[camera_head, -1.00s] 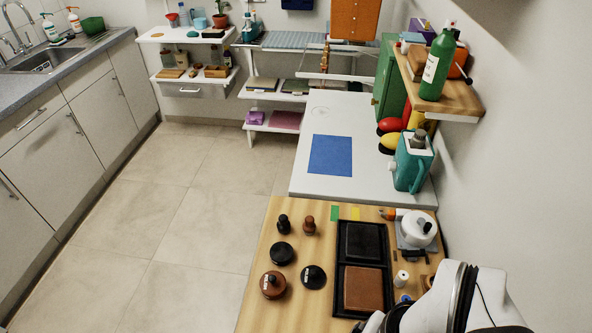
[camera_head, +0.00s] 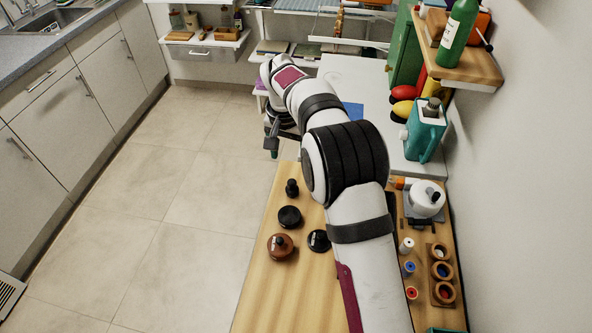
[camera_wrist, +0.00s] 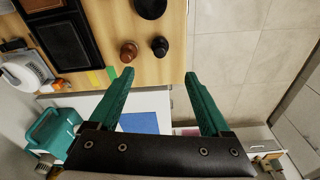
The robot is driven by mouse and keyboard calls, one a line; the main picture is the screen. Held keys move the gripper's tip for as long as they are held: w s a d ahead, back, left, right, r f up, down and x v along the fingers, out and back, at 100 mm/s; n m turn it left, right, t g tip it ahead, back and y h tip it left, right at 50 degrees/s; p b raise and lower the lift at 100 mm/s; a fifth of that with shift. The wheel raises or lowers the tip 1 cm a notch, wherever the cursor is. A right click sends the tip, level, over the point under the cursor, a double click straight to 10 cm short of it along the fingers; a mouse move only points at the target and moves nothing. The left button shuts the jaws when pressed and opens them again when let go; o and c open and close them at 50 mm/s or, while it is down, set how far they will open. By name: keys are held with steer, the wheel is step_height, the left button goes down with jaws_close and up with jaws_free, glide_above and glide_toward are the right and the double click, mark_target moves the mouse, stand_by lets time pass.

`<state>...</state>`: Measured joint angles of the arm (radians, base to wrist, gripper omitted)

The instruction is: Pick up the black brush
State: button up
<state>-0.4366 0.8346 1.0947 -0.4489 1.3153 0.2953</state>
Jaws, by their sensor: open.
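A small upright black piece (camera_head: 292,188), which I take for the black brush, stands on the wooden table. In the wrist view the black piece (camera_wrist: 160,46) shows between and beyond my open fingertips, apart from them. Beside it is a similar small brown piece (camera_wrist: 129,52), hidden in the head view. My gripper (camera_wrist: 159,75) has two teal fingers spread wide, with nothing between them. In the head view my gripper (camera_head: 272,145) is over the table's far left corner, partly hidden by my arm.
A black tray (camera_wrist: 84,19) is to one side. A teal jug (camera_head: 424,132) stands at right.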

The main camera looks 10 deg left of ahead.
mark_target(292, 182)
steer(key=f, duration=0.4)
steer(key=w+f, duration=0.1)
steer(key=f, duration=0.8)
steer(key=shift+w+d+f, duration=0.1)
steer(key=shift+w+f, duration=0.1)
steer(key=shift+f, duration=0.05)
jaws_close()
